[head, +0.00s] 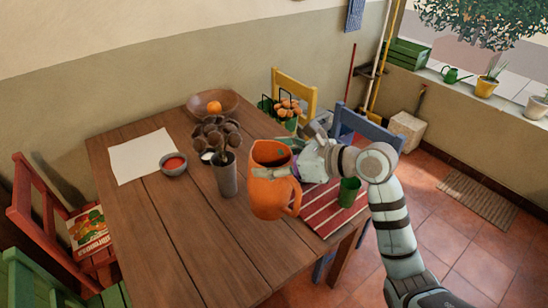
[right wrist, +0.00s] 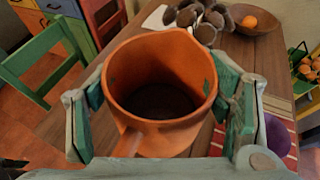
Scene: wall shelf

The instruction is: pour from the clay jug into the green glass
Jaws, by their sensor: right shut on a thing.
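The orange clay jug (head: 268,196) is above the wooden table, near its right side. My right gripper (head: 304,164) is shut on it, with a finger on either side of its body. The jug looks about upright, its mouth open upward. In the right wrist view the jug (right wrist: 160,115) fills the middle; its inside is dark, and I cannot tell its contents. The green glass (head: 349,191) stands upright on the red striped mat (head: 325,218), right of the jug and apart from it. I do not see the glass in the right wrist view. My left gripper is not in view.
A grey vase of dark round heads (head: 227,178) stands left of the jug. A bowl with red contents (head: 173,163), a white sheet (head: 141,156) and a wooden bowl with an orange (head: 211,104) lie farther off. A purple round thing (right wrist: 278,135) is beside my gripper. The front tabletop is clear.

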